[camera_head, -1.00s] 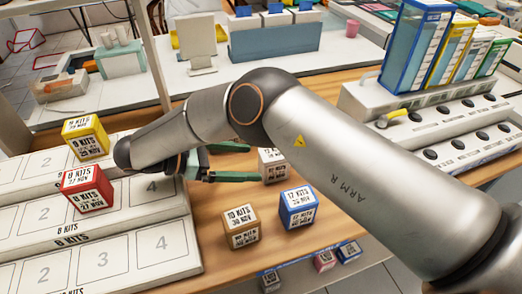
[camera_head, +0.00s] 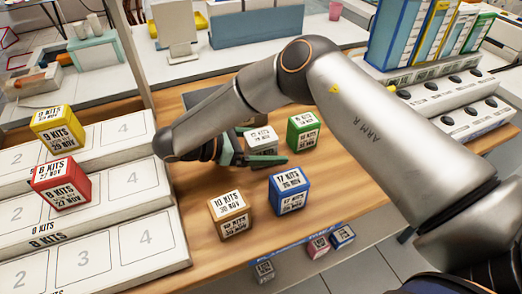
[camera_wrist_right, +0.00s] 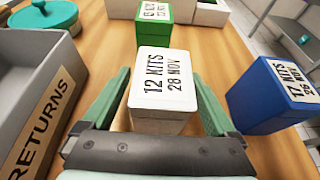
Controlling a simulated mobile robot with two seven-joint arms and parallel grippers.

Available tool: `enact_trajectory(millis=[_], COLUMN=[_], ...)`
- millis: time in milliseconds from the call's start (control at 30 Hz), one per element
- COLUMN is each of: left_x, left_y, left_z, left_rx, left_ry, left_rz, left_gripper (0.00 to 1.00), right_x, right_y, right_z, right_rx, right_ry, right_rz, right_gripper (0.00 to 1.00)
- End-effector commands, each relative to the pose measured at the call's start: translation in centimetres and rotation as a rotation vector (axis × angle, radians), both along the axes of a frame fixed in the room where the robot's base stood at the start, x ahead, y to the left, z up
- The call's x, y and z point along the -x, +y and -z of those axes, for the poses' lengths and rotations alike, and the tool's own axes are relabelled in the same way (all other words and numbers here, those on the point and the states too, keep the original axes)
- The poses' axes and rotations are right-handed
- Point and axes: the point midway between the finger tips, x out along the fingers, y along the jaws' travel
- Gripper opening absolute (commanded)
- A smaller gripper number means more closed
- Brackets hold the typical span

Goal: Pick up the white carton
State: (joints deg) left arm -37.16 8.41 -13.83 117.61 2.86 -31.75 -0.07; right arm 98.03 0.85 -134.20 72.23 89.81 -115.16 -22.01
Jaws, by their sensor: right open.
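The white carton (camera_head: 262,140), labelled 12 KITS 28 NOV, stands upright on the wooden table. It shows large in the right wrist view (camera_wrist_right: 163,80). My right gripper (camera_head: 252,155) is open, with its green fingers on either side of the carton. In the right wrist view the gripper (camera_wrist_right: 161,104) straddles the near part of the carton. I cannot tell whether the fingers touch it. The carton's lower part is partly hidden by a finger in the head view. My left gripper is not in view.
A green carton (camera_head: 303,130) stands just behind, and a blue carton (camera_head: 289,190) and a tan carton (camera_head: 230,214) stand in front. A grey RETURNS bin (camera_wrist_right: 28,85) is close on the left. Yellow (camera_head: 57,130) and red (camera_head: 62,184) cartons sit on the numbered white steps (camera_head: 110,248).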

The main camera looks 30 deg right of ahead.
Motion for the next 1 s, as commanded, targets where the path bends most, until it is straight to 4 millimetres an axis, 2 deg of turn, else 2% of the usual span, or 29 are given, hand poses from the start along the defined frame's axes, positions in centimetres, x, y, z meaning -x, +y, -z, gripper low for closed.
enact_trajectory(millis=[133, 400, 1000], left_x=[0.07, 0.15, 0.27], left_y=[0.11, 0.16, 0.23], left_z=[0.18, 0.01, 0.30], left_rx=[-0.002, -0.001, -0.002], left_ry=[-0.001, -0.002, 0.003], left_rz=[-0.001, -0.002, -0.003], left_gripper=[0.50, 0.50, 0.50], right_x=[0.14, 0.16, 0.15], right_y=[-1.40, -1.59, -1.58], right_z=[0.60, 0.60, 0.58], right_rx=[-0.002, -0.001, -0.001], right_ry=[-0.001, -0.001, -0.001], right_rz=[0.001, -0.001, -0.001], right_gripper=[0.93, 0.93, 0.25])
